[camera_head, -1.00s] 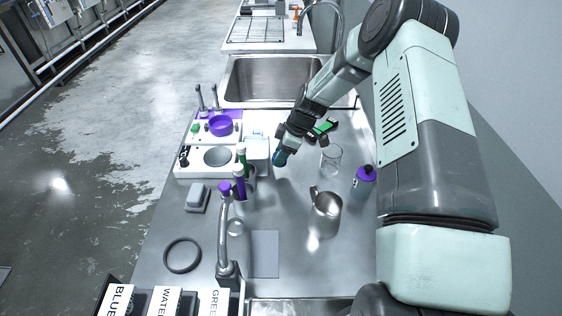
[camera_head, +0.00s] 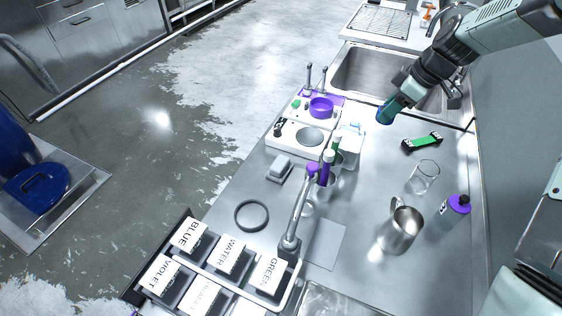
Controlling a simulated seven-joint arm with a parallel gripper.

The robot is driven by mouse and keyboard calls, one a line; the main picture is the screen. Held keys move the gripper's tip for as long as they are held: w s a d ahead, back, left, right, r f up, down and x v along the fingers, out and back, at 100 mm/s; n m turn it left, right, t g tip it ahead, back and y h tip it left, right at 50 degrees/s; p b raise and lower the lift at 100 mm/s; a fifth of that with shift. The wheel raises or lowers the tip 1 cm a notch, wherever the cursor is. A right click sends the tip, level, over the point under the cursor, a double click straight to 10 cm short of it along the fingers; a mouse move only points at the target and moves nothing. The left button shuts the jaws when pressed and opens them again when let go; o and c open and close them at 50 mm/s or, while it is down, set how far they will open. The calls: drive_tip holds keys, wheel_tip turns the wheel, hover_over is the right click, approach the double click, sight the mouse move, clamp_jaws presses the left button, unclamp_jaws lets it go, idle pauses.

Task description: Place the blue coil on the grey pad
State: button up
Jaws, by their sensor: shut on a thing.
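My gripper (camera_head: 392,106) is above the steel counter near the sink's front edge, pointing down and left. It is shut on a small blue-teal thing, which appears to be the blue coil (camera_head: 384,117); its shape is partly hidden by the fingers. The grey pad (camera_head: 325,243) is a flat rectangle lying on the counter near the front, just right of the tap base. It looks bare, and my gripper is well behind it and to its right.
A steel jug (camera_head: 400,228), a glass beaker (camera_head: 423,177) and a purple-capped bottle (camera_head: 454,208) stand right of the pad. The tap (camera_head: 293,230) rises at its left. Purple and green tubes (camera_head: 326,170) stand behind it. A green-and-black strap (camera_head: 422,142) lies near the beaker.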

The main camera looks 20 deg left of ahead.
drive_tip(key=s+a+n, duration=0.2)
drive_tip(key=s+a, duration=0.2)
drive_tip(key=a, duration=0.7)
drive_tip(key=n+g, duration=0.1)
hover_over(276, 162)
drive_tip(key=d, duration=0.2)
drive_tip(key=f, duration=1)
drive_tip(key=shift+w+a+f, duration=0.15)
drive_tip(key=shift+a+f, duration=0.05)
drive_tip(key=shift+f, duration=2.45)
drive_tip(key=shift+f, duration=0.1)
drive_tip(key=o, duration=1)
drive_tip(key=shift+o, duration=0.2)
